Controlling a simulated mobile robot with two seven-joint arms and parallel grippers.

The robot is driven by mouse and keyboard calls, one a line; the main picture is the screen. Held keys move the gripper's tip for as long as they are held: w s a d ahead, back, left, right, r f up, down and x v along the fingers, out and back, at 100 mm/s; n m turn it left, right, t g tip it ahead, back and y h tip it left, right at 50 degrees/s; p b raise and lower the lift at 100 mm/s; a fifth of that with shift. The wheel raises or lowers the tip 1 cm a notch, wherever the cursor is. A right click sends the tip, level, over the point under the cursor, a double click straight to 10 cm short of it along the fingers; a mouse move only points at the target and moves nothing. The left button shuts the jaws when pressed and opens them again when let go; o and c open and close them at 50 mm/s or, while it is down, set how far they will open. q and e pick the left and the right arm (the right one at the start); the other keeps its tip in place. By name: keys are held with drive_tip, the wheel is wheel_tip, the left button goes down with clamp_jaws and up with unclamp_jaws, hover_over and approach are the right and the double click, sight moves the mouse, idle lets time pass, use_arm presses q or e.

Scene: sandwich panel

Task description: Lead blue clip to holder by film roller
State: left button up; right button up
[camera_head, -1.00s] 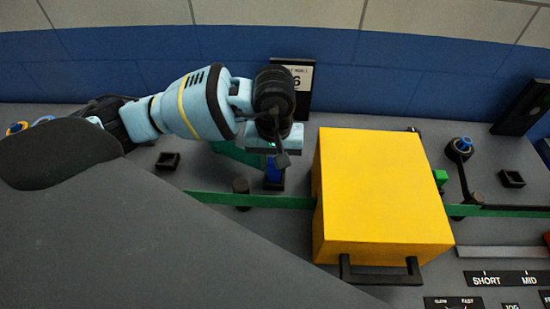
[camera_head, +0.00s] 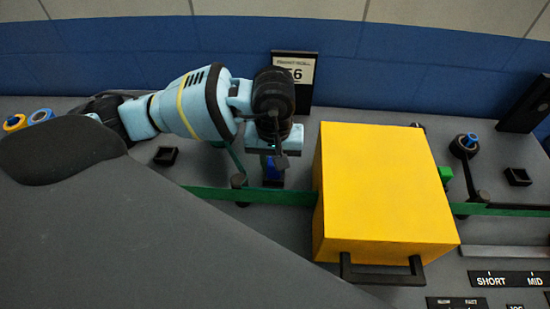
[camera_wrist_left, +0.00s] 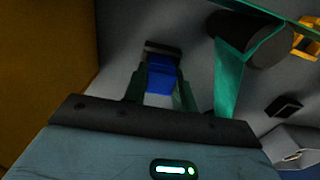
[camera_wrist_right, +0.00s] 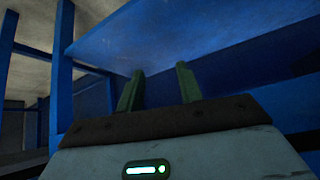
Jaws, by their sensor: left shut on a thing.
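The blue clip (camera_head: 271,170) is between the fingers of my left gripper (camera_head: 272,158), which is shut on it. The left wrist view shows the clip (camera_wrist_left: 161,76) between the green fingers, with a black block-like part (camera_wrist_left: 162,49) right at its far end; I cannot tell if they touch. The dark film roller (camera_wrist_left: 248,40) is beside the clip, with green film (camera_wrist_left: 229,75) running off it. In the head view, green film (camera_head: 205,193) passes a short dark post (camera_head: 240,187) left of the clip. A square black holder (camera_head: 166,156) stands farther left, empty. My right gripper (camera_wrist_right: 160,90) is open and empty.
A large yellow box (camera_head: 380,185) with a black handle stands right of my left gripper. Another black holder (camera_head: 517,177) and a blue-topped spool (camera_head: 466,144) are beyond it. A number sign (camera_head: 297,73) stands behind. Blue framework (camera_wrist_right: 180,35) is close to my right gripper.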

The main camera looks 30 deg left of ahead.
use_arm(q)
drive_tip(key=o, duration=1.1)
drive_tip(key=shift+c, duration=0.2)
use_arm(e)
drive_tip(key=shift+a, duration=0.15)
use_arm(q)
drive_tip(key=shift+r, duration=0.2)
drive_tip(key=shift+r+p, duration=0.3)
drive_tip(key=shift+r, duration=0.3)
drive_tip(key=shift+r+p, duration=1)
drive_tip(key=shift+r, duration=1.85)
drive_tip(key=shift+f, duration=0.1)
use_arm(e)
drive_tip(key=shift+t, duration=0.5)
drive_tip(key=w+r, duration=0.1)
drive_tip(key=r, duration=0.1)
drive_tip(key=w+r, duration=0.2)
drive_tip(key=shift+w+r, duration=0.1)
